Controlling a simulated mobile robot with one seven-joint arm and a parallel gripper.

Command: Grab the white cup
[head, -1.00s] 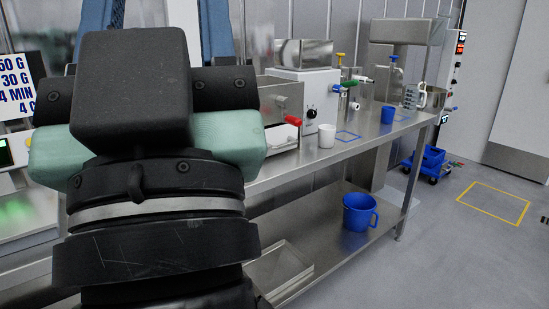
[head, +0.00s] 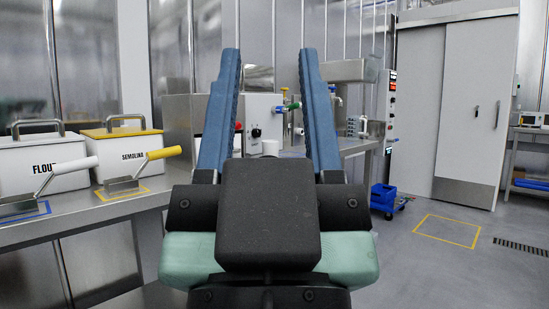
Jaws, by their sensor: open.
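The white cup (head: 270,147) shows between my gripper's two blue fingers, just above the dark gripper body, which hides its lower part. It stands beyond the gripper on the steel bench, and its exact distance from the fingers cannot be told. My gripper (head: 270,54) is open, with the fingers wide apart and pointing away from me. Nothing is held between them.
A flour bin (head: 42,165) and a semolina bin (head: 122,150) with scoops stand on the left counter. A machine with a black knob (head: 256,133) is behind the fingers. A blue cart (head: 385,196) is on the floor. Floor on the right is mostly clear.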

